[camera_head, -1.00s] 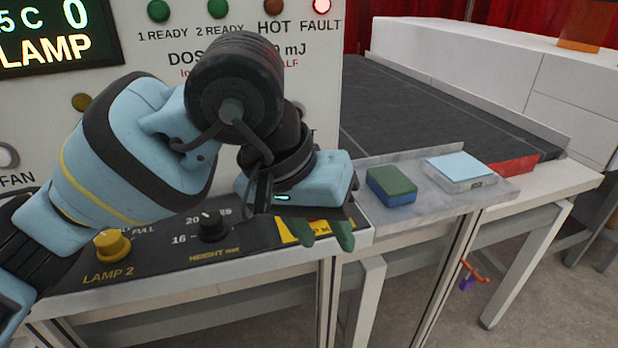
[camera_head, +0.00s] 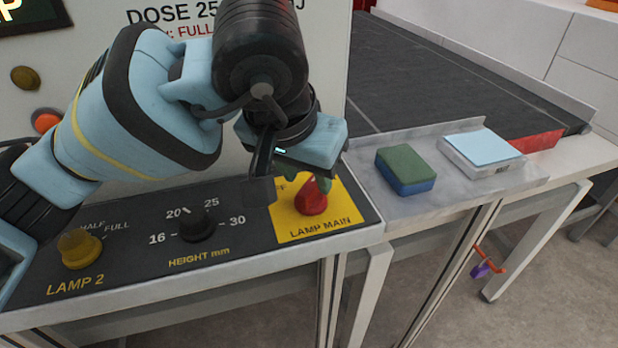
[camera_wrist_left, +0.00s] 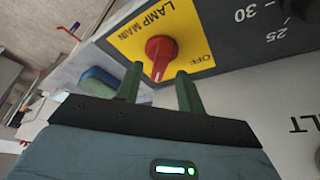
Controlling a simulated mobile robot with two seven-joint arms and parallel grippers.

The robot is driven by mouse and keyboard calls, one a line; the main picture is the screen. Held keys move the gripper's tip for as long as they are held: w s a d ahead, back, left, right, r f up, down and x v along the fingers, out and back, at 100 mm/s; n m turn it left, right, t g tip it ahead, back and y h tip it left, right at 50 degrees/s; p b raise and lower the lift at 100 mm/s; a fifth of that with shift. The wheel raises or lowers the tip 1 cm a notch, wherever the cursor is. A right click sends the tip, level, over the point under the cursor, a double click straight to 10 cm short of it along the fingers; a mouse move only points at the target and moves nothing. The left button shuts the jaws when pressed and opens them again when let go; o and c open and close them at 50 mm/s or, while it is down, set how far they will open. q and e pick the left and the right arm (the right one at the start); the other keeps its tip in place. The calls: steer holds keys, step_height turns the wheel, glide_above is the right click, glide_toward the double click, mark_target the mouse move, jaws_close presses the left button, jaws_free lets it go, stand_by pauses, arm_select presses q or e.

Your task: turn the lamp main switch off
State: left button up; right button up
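The red lamp main switch (camera_head: 311,198) is a rotary knob on a yellow plate (camera_head: 345,208) marked LAMP MAIN at the right end of the black control panel. The knob (camera_wrist_left: 160,55) also shows in the left wrist view, with an OFF label (camera_wrist_left: 198,58) beside it. My left gripper (camera_head: 322,184) is right at the knob, partly over it in the head view. In the left wrist view its two green fingers (camera_wrist_left: 160,77) are apart, with the knob showing between and just beyond their tips. I cannot tell whether they touch it. My right gripper is not in view.
A black height dial (camera_head: 197,226) and a yellow LAMP 2 knob (camera_head: 79,249) sit left on the same panel. A green and blue sponge (camera_head: 405,168) and a light blue-topped block (camera_head: 483,153) lie on the grey ledge (camera_head: 440,200) to the right.

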arm_select(q)
steer(key=shift+x, duration=1.25)
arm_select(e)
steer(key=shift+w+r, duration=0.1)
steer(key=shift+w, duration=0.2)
arm_select(q)
steer(key=shift+c, duration=0.5)
jaws_close()
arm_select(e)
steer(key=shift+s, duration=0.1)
